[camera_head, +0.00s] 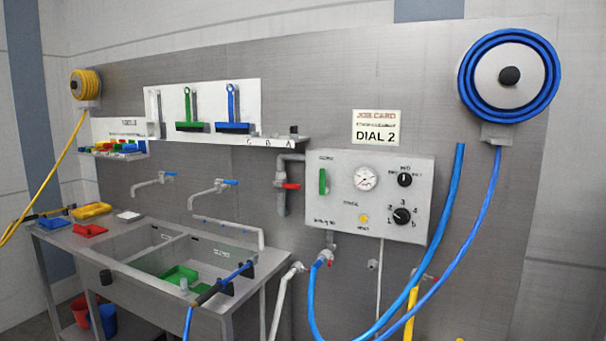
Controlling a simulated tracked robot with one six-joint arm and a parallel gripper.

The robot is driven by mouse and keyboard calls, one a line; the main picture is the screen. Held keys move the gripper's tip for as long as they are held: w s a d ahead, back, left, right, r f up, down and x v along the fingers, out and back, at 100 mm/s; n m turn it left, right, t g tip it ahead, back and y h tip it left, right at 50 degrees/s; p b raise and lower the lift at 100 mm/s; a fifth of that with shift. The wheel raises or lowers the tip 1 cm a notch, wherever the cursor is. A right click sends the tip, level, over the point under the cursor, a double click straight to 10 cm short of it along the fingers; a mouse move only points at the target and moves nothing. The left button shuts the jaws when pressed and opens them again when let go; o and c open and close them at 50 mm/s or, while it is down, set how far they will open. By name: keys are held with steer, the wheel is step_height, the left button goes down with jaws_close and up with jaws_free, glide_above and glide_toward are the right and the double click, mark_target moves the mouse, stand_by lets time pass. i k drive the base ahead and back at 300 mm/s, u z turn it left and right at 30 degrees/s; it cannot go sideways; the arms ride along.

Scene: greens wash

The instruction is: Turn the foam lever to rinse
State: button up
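A grey control panel (340,228) is mounted on the steel wall right of the sinks. A green upright lever (323,182) is on the panel's left side. It may be the foam lever, but the small labels around it are too blurred to read. My gripper is not in view, and nothing is seen touching the lever.
The panel also has a gauge (366,179), two black knobs (401,216) and a yellow button (363,218). A red-handled valve (289,186) is just left of it. A blue hose (455,210) hangs from a reel (508,76). A sink bench (215,310) stands left.

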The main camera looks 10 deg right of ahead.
mark_target(324, 191)
steer(key=u, duration=0.35)
steer(key=i, duration=0.6)
steer(key=u, duration=0.75)
steer(key=i, duration=0.55)
steer(key=u, duration=0.4)
